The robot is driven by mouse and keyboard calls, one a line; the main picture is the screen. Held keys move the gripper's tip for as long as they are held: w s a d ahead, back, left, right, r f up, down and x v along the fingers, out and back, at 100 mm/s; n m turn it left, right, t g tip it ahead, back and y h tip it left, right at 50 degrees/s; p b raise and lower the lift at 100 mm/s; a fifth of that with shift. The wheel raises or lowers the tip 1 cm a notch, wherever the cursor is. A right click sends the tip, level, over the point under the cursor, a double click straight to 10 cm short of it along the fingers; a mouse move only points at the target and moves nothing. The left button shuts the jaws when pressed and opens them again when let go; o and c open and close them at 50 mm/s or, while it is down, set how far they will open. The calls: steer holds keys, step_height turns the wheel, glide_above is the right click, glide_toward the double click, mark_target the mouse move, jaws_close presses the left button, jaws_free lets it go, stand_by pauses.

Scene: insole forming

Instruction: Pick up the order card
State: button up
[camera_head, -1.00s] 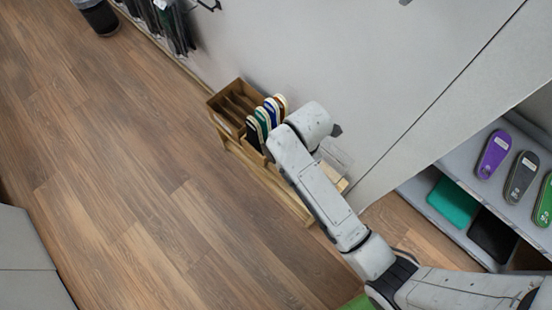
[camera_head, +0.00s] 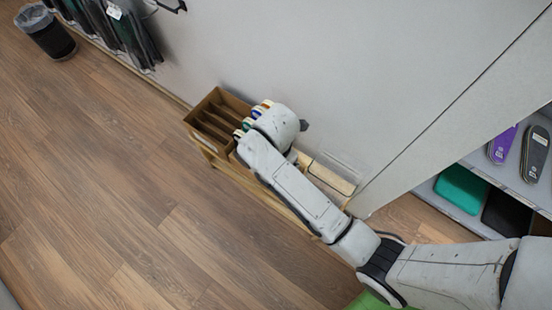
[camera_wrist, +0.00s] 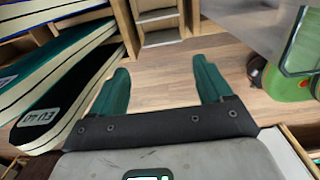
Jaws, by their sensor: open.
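I cannot make out the order card for certain in either view. A clear upright holder (camera_head: 338,163) stands on the wooden bench (camera_head: 328,180) against the wall, right of my arm; a clear panel also shows at the upper right of the wrist view (camera_wrist: 306,45). My gripper (camera_wrist: 161,86) is open, its two green fingers apart with only wood floor visible between them.
A wooden rack (camera_head: 208,118) holds several insoles, partly behind my wrist. Large insoles (camera_wrist: 58,88), one marked EU 40, lie close left of my fingers. A shelf with insoles (camera_head: 505,145) and a teal block (camera_head: 461,188) is at right.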

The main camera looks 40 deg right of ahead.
steer(key=shift+s+d+f+b, duration=0.15)
steer(key=shift+f+b, duration=0.8)
steer(key=shift+f, duration=1.7)
steer(key=shift+w+d+f+b, duration=0.15)
steer(key=shift+f+b, duration=0.75)
steer(key=shift+f, duration=1.7)
steer(key=shift+s, duration=0.1)
steer(key=shift+c, duration=0.3)
steer(key=c, duration=0.7)
step_height(320, 180, up, 10)
steer(key=p, duration=0.3)
steer(key=shift+r+p, duration=0.1)
steer(key=shift+p, duration=0.25)
